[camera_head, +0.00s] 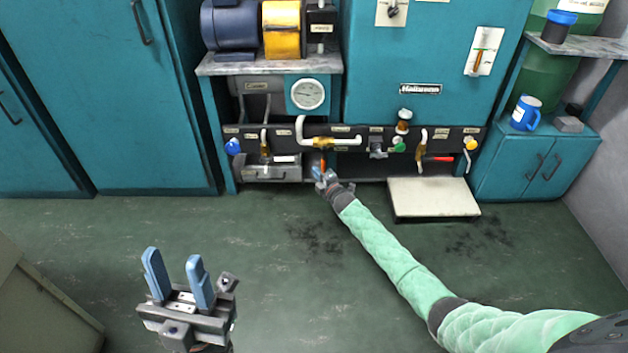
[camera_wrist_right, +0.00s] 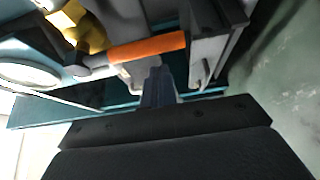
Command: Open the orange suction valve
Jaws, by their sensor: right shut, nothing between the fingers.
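The orange valve handle (camera_head: 323,165) hangs down below a brass valve body (camera_head: 322,142) on the dark pipe panel. In the right wrist view the orange handle (camera_wrist_right: 147,47) runs across the top middle, with yellow brass (camera_wrist_right: 85,30) at its upper left. My right gripper (camera_head: 322,174) is at the lower end of the handle. In its wrist view the right fingers (camera_wrist_right: 158,84) are shut with nothing between them, close to the handle; I cannot tell if they touch it. My left gripper (camera_head: 172,266) is open and empty above the floor at lower left.
Other valves share the panel, including one with a red handle (camera_head: 440,158) and one with a green knob (camera_head: 398,145). A round gauge (camera_head: 308,94) sits above. A low pale-topped platform (camera_head: 433,197) stands at right. The green floor (camera_head: 260,225) in front is mostly clear.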

